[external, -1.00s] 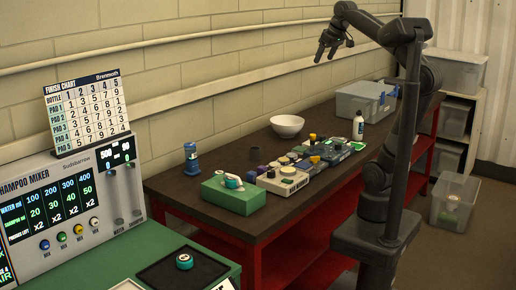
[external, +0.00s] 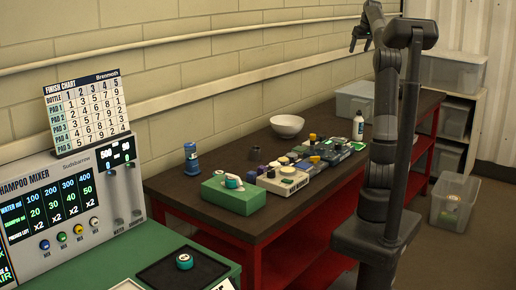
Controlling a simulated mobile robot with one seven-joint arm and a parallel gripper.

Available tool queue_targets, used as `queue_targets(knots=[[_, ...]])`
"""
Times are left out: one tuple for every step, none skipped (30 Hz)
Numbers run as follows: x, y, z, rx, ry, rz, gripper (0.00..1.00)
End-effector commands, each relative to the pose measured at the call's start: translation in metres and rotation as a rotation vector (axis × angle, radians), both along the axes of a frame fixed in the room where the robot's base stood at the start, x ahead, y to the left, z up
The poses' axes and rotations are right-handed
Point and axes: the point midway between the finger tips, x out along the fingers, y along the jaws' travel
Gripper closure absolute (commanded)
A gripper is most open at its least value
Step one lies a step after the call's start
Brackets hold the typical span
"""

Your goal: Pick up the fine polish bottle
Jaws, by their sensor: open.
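My gripper (external: 360,46) is open and empty, raised high in front of the wall, well above the workbench (external: 170,190). No label can be read, so I cannot tell which bottle is the fine polish. A white bottle with a dark cap (external: 358,127) stands upright towards the far end of the bench, below my gripper and apart from it. A blue bottle or canister (external: 190,160) stands upright at the bench's near left end. Several small bottles or parts are crowded mid-bench, too small to tell apart.
A white bowl (external: 287,125) sits by the wall. A green box (external: 233,196) and a white box (external: 283,183) are at the near end. A grey bin (external: 354,98) is at the far end, partly behind my arm. A mixer panel (external: 70,205) stands at left.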

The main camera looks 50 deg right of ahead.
Motion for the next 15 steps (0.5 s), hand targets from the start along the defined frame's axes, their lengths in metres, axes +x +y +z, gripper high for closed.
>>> queue_targets(knots=[[-0.007, -0.014, -0.003, 0.003, -0.002, -0.014, 0.27], [-0.011, -0.021, -0.004, 0.005, -0.004, -0.018, 0.27], [-0.016, -0.029, -0.006, 0.006, -0.005, -0.025, 0.27], [-0.02, -0.036, -0.007, 0.007, -0.007, -0.029, 0.27], [-0.024, -0.042, -0.009, 0.009, -0.008, -0.034, 0.27], [-0.029, -0.05, -0.011, 0.011, -0.01, -0.041, 0.27], [-0.033, -0.056, -0.012, 0.012, -0.011, -0.046, 0.27], [-0.037, -0.063, -0.013, 0.013, -0.013, -0.049, 0.27], [-0.036, -0.06, -0.018, 0.013, -0.013, -0.046, 0.27], [-0.036, -0.059, -0.022, 0.014, -0.011, -0.045, 0.27], [-0.036, -0.059, -0.026, 0.013, -0.012, -0.045, 0.27], [-0.036, -0.059, -0.032, 0.013, -0.011, -0.046, 0.27], [-0.036, -0.059, -0.036, 0.013, -0.011, -0.046, 0.27], [-0.036, -0.059, -0.04, 0.013, -0.011, -0.046, 0.27], [-0.036, -0.058, -0.046, 0.013, -0.011, -0.046, 0.27]])
